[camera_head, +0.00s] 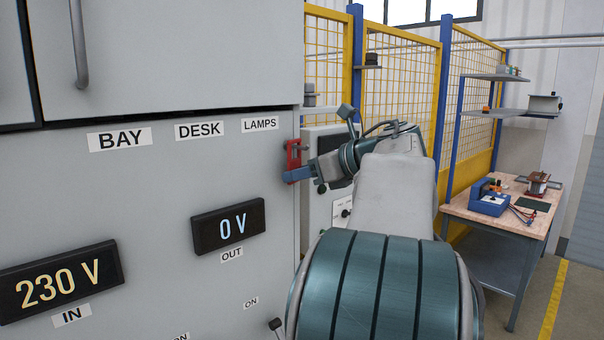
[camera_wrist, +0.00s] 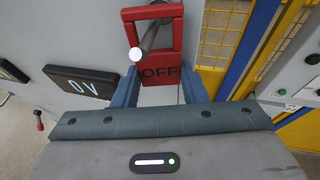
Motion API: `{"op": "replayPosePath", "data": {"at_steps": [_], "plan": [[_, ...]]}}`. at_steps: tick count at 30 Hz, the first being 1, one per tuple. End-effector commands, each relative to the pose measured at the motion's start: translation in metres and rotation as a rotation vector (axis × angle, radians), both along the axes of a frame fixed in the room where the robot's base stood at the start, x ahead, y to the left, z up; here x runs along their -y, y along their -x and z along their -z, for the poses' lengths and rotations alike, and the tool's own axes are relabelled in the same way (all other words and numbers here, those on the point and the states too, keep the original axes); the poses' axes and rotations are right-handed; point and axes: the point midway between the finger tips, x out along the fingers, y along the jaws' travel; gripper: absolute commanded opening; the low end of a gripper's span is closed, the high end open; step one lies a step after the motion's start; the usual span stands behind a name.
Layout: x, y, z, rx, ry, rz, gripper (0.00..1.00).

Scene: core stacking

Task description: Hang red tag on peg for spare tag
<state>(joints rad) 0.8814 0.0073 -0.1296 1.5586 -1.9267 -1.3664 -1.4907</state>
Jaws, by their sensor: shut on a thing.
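The red tag (camera_head: 293,154) is upright at the right edge of the grey cabinet front in the head view. In the wrist view the red tag (camera_wrist: 162,74) reads OFF and has a framed opening above the lettering. A grey peg (camera_wrist: 149,38) with a white round tip shows across that opening and seems to pass through it, its tip toward my camera. My gripper (camera_head: 299,174) is shut on the tag's lower part, with a blue finger on either side. Whether the tag rests on the peg is unclear.
The grey cabinet (camera_head: 150,190) bears labels BAY, DESK and LAMPS and a 0 V display (camera_head: 229,226). Yellow mesh fencing (camera_head: 400,75) stands behind; a workbench (camera_head: 500,212) is at the right.

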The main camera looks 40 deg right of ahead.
Motion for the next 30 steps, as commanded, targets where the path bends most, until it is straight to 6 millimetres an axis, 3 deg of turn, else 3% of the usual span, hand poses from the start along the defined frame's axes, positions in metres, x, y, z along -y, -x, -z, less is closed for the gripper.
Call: {"op": "replayPosePath", "data": {"at_steps": [11, 12, 14, 30], "plan": [[-0.0001, 0.0001, -0.0002, 0.000, 0.000, 0.000, 0.02], [-0.0001, 0.0001, -0.0001, 0.000, 0.000, 0.000, 0.50], [0.0000, 0.0000, -0.0002, 0.000, 0.000, 0.000, 0.64], [-0.0002, 0.0001, 0.0002, 0.000, 0.000, -0.001, 0.64]]}}
